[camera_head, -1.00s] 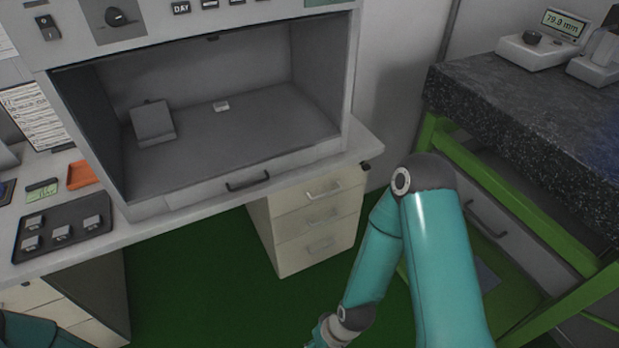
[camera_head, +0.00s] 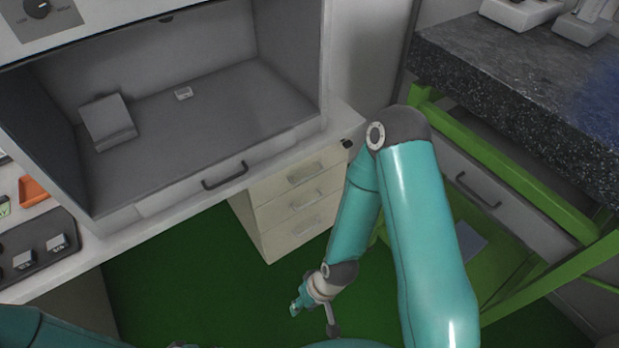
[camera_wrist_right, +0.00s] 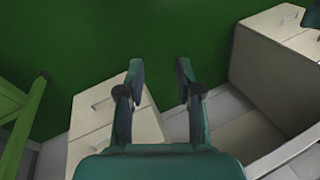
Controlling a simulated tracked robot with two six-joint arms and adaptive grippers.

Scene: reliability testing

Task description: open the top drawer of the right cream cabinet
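The right cream cabinet (camera_head: 262,228) stands under the right end of the white bench. Its top drawer (camera_head: 325,160) is shut and has a pale bar handle (camera_head: 303,172). My right gripper (camera_head: 297,303) is in front of and below the cabinet in the head view, apart from it. The right wrist view shows this gripper (camera_wrist_right: 160,72) open, with nothing between its fingers. There the same cabinet (camera_wrist_right: 148,125) shows at the lower left, partly behind a finger, with handles facing left. Part of my left arm shows at the lower left of the head view; its gripper is out of sight.
A green-framed table (camera_head: 500,185) with a dark speckled top stands right of the cabinet, close to my right arm. A grey chamber with a dark handle (camera_head: 225,176) sits above the cabinet. Another cream cabinet (camera_wrist_right: 290,50) shows in the wrist view. Green floor (camera_head: 190,290) is clear.

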